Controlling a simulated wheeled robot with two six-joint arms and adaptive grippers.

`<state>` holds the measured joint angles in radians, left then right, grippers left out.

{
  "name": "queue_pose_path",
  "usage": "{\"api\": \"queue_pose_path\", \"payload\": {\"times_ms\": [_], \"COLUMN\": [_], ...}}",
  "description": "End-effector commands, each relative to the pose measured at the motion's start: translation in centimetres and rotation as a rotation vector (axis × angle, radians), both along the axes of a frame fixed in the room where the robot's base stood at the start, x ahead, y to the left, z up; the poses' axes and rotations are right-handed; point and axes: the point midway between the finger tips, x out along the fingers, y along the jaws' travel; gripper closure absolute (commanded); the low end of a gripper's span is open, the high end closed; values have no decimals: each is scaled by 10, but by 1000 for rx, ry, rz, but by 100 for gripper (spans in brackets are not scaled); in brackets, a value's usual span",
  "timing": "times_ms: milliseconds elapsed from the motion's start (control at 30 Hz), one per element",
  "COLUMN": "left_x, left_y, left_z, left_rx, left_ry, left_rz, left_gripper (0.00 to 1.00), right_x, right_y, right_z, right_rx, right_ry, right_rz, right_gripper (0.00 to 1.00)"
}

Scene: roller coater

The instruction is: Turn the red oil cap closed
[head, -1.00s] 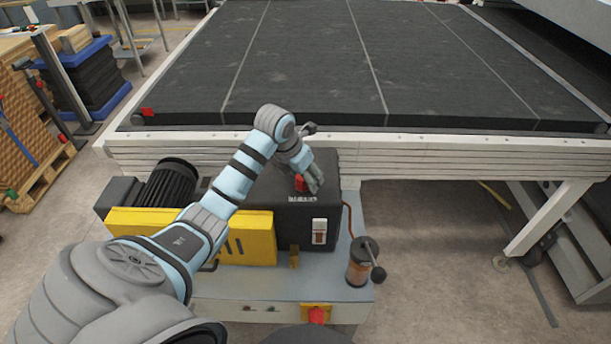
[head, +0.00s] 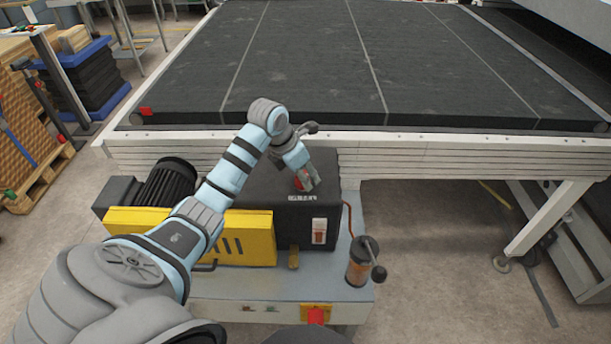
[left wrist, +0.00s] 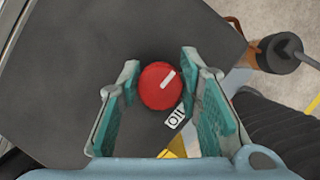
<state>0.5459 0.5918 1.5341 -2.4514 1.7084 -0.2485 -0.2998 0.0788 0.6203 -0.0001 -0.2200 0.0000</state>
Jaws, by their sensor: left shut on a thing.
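The red oil cap (head: 298,184) sits on top of the black gearbox housing (head: 262,190) in the head view. In the left wrist view the round red cap (left wrist: 160,86) lies between the two green-padded fingers, and its white line points to the upper right. My left gripper (head: 306,181) is shut on the cap from above, and its fingers partly hide the cap in the head view. It also shows in the left wrist view (left wrist: 164,92), with one finger on each side of the cap. My right gripper is not in view.
A black motor (head: 170,187) and a yellow guard (head: 246,237) stand left of the housing. An oil reservoir (head: 358,264) with a black knob stands to its right. The white frame of the roller table (head: 440,146) runs close behind.

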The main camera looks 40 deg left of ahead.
Motion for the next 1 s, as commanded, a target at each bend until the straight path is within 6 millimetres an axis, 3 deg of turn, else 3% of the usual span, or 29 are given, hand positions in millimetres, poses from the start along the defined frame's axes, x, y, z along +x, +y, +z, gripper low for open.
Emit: {"api": "queue_pose_path", "payload": {"times_ms": [1000], "left_x": [0], "left_y": [-1], "left_z": [1], "left_rx": [3], "left_ry": [-7], "left_rz": [-949], "left_gripper": [96], "right_x": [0], "right_y": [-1], "right_z": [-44], "right_rx": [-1], "right_ry": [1], "right_rz": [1], "right_gripper": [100]}}
